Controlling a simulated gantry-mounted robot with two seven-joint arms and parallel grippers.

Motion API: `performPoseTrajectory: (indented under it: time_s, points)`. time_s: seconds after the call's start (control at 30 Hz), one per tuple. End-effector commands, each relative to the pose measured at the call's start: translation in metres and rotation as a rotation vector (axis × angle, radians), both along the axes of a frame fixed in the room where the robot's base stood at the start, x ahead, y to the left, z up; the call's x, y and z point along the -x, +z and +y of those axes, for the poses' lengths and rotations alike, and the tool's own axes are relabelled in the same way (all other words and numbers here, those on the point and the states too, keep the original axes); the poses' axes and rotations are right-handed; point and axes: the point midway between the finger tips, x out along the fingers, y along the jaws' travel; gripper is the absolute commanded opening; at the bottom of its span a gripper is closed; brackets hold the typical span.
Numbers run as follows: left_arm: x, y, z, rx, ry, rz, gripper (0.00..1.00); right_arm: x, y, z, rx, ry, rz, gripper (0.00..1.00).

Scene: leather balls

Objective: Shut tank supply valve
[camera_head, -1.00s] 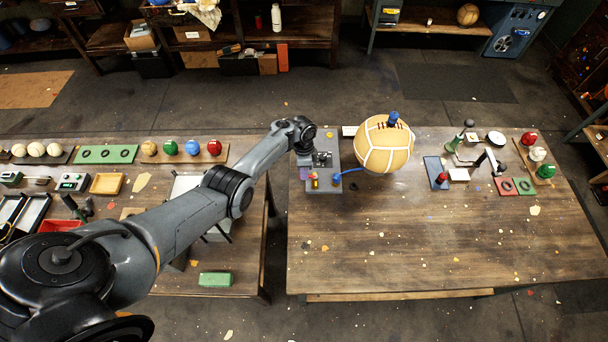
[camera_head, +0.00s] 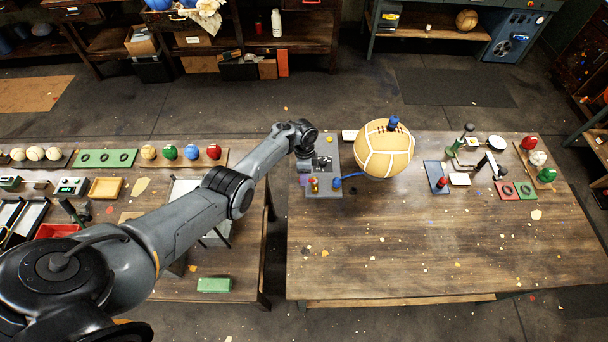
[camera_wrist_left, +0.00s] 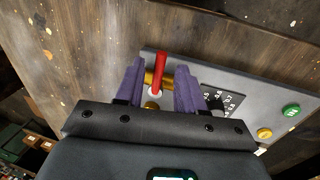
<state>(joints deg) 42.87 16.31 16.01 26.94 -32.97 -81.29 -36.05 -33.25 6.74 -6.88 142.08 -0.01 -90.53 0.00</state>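The tank supply valve is a red lever (camera_wrist_left: 160,72) on a brass body (camera_wrist_left: 152,80), mounted on a grey panel (camera_wrist_left: 228,84). In the head view the small valve (camera_head: 314,186) stands at the front of the grey panel (camera_head: 328,191), beside a blue hose (camera_head: 350,176). My left gripper (camera_head: 305,179) is over the panel's left side. In the left wrist view its purple fingers stand apart on either side of the red lever, with gaps showing, so the left gripper (camera_wrist_left: 158,65) looks open. Contact with the lever cannot be told. My right gripper is not in view.
A large tan ball (camera_head: 385,150) with a blue fitting on top stands right of the panel. A green button (camera_wrist_left: 291,110) and a yellow button (camera_wrist_left: 264,134) are on the panel. Stands and small parts occupy the table's right end. The table's front (camera_head: 430,250) is mostly clear.

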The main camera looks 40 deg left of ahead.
Motion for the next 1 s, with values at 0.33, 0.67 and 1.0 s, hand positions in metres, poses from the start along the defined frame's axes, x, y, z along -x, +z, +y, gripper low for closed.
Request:
performPoseTrajectory:
  time_s: [0.33,0.67,1.0]
  points:
    - [-0.002,0.01,0.001,0.001,0.001,-0.001,0.38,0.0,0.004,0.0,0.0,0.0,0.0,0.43]
    - [-0.009,0.062,0.008,0.0,0.0,-0.003,0.38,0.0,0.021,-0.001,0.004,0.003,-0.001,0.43]
    - [-0.015,0.101,0.013,0.001,-0.001,-0.001,0.38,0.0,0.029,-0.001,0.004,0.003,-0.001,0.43]
